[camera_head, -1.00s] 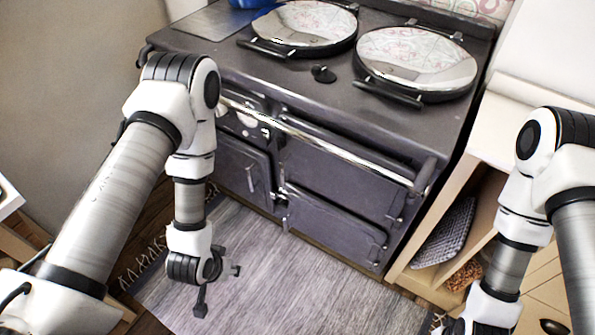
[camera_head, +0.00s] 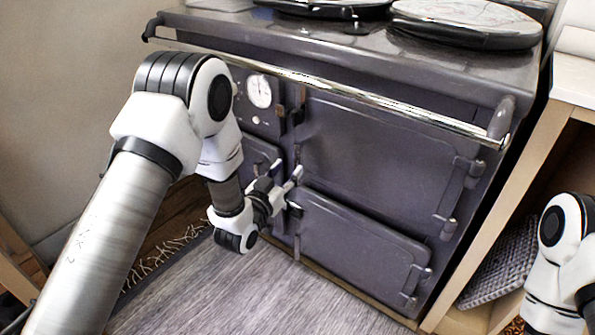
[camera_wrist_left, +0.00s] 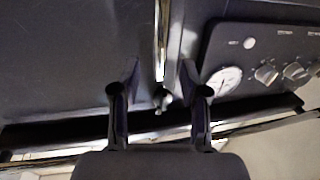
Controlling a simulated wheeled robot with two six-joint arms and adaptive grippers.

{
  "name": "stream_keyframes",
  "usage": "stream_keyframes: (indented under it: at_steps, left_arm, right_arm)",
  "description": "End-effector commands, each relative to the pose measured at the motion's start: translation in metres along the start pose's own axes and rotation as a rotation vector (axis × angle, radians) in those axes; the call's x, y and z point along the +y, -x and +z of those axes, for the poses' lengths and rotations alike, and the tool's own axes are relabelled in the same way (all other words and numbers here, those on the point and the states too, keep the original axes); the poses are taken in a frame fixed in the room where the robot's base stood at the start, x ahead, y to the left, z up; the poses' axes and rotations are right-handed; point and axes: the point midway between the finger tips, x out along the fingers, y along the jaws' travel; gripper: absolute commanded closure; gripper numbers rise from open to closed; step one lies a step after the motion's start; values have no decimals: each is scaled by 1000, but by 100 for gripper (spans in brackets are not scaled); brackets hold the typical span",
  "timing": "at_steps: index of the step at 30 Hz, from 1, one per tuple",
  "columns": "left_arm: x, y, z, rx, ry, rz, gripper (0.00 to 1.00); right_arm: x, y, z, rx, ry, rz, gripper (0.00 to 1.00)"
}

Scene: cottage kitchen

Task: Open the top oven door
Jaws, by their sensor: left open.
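The top oven door (camera_head: 375,150) is a large dark panel under the chrome rail, and it is shut. In the left wrist view, its dark panel (camera_wrist_left: 70,60) fills the left side. A bright upright handle bar (camera_wrist_left: 161,40) shows ahead, in line with the gap between the fingers. My left gripper (camera_head: 286,180) is at the front of the stove, near the lower left corner of this door. In the left wrist view, the left gripper (camera_wrist_left: 158,95) is open with two dark fingers apart. I cannot tell whether it touches the handle. My right gripper is out of view.
A chrome rail (camera_head: 370,98) crosses the stove front above the doors. A lower oven door (camera_head: 355,240) is below, and a dial (camera_head: 259,91) is at the left. Wooden shelving (camera_head: 535,160) stands right of the stove.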

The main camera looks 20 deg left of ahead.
Motion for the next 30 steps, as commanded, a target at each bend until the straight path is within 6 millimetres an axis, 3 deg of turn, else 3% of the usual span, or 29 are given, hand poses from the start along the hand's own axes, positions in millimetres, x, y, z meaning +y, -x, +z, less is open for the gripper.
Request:
stream_keyframes:
  at_steps: [9,18,19,22,30]
  left_arm:
    - [0,-56,1,0,0,0,56]
    - [0,-64,0,-3,0,-1,56]
    - [0,-64,0,-3,0,-1,63]
    - [0,-63,0,-3,0,-1,98]
    - [0,-63,0,-3,0,-2,100]
  right_arm:
    - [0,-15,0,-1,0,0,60]
    - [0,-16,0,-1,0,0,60]
    - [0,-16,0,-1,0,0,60]
    - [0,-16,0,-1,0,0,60]
    - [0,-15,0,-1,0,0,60]
